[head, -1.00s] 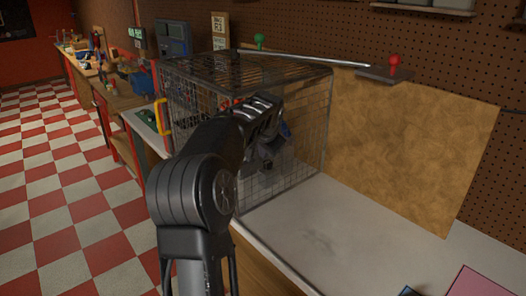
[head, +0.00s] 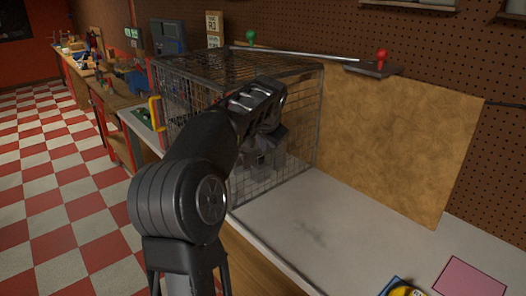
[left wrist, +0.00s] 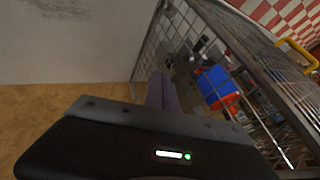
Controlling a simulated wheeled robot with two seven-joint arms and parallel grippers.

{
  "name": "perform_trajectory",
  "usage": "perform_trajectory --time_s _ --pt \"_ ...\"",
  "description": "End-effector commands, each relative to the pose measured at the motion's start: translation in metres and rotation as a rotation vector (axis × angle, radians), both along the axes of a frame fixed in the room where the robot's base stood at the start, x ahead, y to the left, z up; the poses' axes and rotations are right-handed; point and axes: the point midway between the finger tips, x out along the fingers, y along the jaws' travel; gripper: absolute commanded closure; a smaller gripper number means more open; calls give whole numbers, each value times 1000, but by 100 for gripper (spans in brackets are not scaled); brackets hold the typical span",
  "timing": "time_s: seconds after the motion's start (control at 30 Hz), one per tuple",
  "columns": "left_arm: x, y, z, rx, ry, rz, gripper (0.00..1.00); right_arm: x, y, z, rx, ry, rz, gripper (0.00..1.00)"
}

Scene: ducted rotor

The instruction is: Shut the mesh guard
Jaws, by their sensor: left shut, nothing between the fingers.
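The mesh guard (head: 300,130) is a box-shaped wire cage on the bench. It carries a yellow handle (head: 155,112) at its left side in the head view; the handle also shows in the left wrist view (left wrist: 297,55). I cannot tell how far its door stands open. A blue and red cylinder (left wrist: 217,86) shows behind the mesh. My left gripper (head: 262,155) is shut and empty, in front of the right part of the cage and partly hidden by my wrist. In the left wrist view its fingers (left wrist: 162,92) are close to the mesh; contact is unclear. My right gripper is out of view.
The white bench top (head: 310,225) is clear right of the cage. A yellow and blue object (head: 402,287) and a pink sheet (head: 470,278) lie at the lower right. A rod with green and red knobs (head: 320,54) runs above the cage. A tan board (head: 395,140) stands behind.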

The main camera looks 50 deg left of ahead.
Motion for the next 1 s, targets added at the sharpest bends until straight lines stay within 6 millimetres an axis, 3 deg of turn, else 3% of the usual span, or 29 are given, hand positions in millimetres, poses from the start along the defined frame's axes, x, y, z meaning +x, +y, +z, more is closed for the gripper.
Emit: perform_trajectory --time_s 0.2,0.33,1.0 --pt "-15 -21 32 0 -2 -2 100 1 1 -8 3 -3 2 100" --pt "-20 -26 43 -1 0 0 100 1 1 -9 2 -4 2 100" --pt "-21 -29 45 -2 2 -1 100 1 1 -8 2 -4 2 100"
